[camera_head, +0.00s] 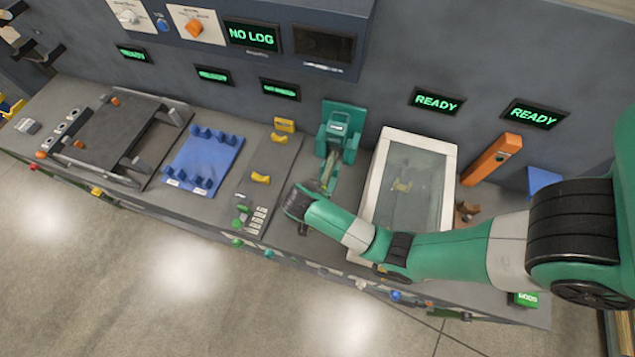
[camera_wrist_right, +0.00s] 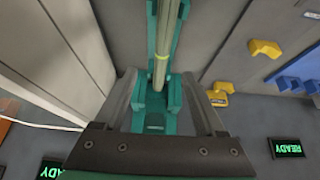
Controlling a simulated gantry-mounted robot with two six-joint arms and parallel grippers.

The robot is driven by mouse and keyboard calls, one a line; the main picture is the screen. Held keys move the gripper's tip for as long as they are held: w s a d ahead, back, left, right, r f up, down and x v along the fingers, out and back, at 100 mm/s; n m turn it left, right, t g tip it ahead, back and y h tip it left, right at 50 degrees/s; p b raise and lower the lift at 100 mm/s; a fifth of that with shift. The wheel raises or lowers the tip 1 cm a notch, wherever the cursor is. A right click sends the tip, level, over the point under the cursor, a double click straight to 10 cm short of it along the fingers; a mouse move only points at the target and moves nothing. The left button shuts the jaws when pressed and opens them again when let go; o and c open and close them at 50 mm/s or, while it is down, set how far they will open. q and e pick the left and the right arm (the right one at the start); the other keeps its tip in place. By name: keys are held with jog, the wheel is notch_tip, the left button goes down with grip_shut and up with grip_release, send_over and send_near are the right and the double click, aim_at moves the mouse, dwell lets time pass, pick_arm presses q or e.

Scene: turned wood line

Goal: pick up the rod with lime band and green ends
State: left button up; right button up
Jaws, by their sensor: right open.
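The rod (camera_wrist_right: 162,40) is a slim olive-tan bar with a lime band (camera_wrist_right: 161,57) around it. It lies lengthwise in a teal fixture (camera_wrist_right: 153,108). Its end colours are not clear to me. In the head view the rod (camera_head: 328,172) runs forward from the teal fixture (camera_head: 340,138), partly hidden. My right gripper (camera_head: 299,203) is close to the rod's near end. In the wrist view my right gripper (camera_wrist_right: 160,78) is open, with a finger on each side of the fixture and rod. I cannot tell whether it touches them.
A white-framed tray (camera_head: 378,182) with a clear top stands right of the fixture. A blue rack (camera_head: 205,160) and yellow rests (camera_head: 261,178) lie to the left. An orange block (camera_head: 492,158) leans at the right. The grey wall with lit signs bounds the back.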

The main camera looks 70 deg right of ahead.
aim_at(322, 189)
jog(key=b+x, duration=0.1)
jog(key=x, duration=0.4)
jog(key=shift+d+f+b, duration=0.15)
jog(key=shift+f+b, duration=0.15)
jog(key=shift+b, duration=0.1)
jog(key=shift+w+d+f, duration=0.15)
jog(key=shift+d+f, duration=0.05)
jog(key=b+x, duration=0.2)
jog(key=x, duration=0.3)
jog(key=shift+w, duration=0.1)
grip_shut()
